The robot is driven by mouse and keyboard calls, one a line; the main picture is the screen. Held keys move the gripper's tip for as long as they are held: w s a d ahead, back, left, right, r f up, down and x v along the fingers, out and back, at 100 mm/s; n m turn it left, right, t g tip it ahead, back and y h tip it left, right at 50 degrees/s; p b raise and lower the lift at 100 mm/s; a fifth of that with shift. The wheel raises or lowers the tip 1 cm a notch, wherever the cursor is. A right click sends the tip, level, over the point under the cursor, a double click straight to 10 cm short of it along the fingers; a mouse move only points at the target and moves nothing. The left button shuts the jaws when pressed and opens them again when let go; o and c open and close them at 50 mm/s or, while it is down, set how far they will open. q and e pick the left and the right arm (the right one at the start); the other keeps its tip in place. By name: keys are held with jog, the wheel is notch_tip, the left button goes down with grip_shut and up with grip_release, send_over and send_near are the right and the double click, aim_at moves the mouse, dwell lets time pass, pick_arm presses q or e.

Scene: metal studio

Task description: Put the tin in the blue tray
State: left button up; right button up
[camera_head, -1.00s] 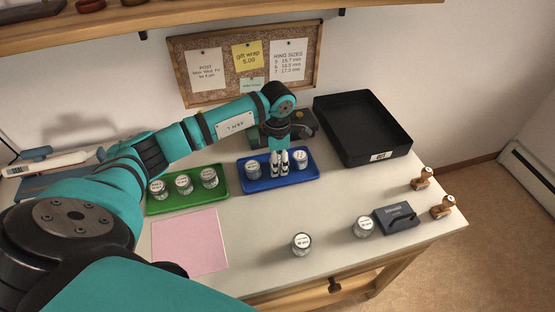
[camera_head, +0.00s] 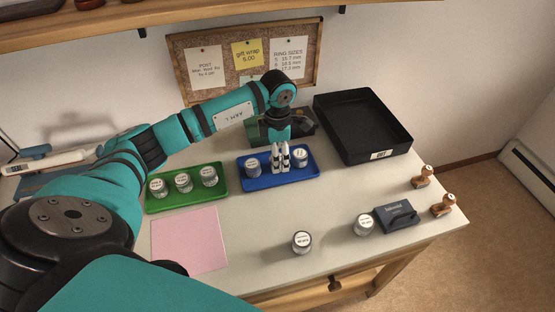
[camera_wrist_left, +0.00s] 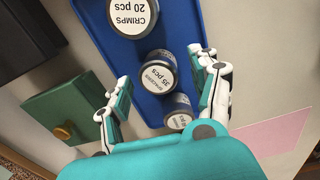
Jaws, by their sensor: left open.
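The blue tray (camera_head: 277,184) stands at the back middle of the table. One tin (camera_head: 253,169) stands at its left and another tin (camera_head: 300,158) at its right. My left gripper (camera_head: 281,160) is over the middle of the tray, pointing down. In the left wrist view its fingers (camera_wrist_left: 160,98) are spread apart. A tin labelled 35 pcs (camera_wrist_left: 158,72) stands in the tray (camera_wrist_left: 180,22) between the crimps tin (camera_wrist_left: 131,16) and a third tin (camera_wrist_left: 178,111). The fingers hide this middle tin in the head view. My right gripper is not in view.
A green tray (camera_head: 187,202) with several tins is left of the blue tray. A black tray (camera_head: 360,125) stands at right. A green box (camera_wrist_left: 66,112) is behind the blue tray. Two loose tins (camera_head: 302,242) (camera_head: 363,225) stand in front. A pink sheet (camera_head: 190,241) lies front left.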

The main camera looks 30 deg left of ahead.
pick_arm(q)
notch_tip(320, 180, up, 10)
jog(key=b, duration=0.1)
dwell(0.6)
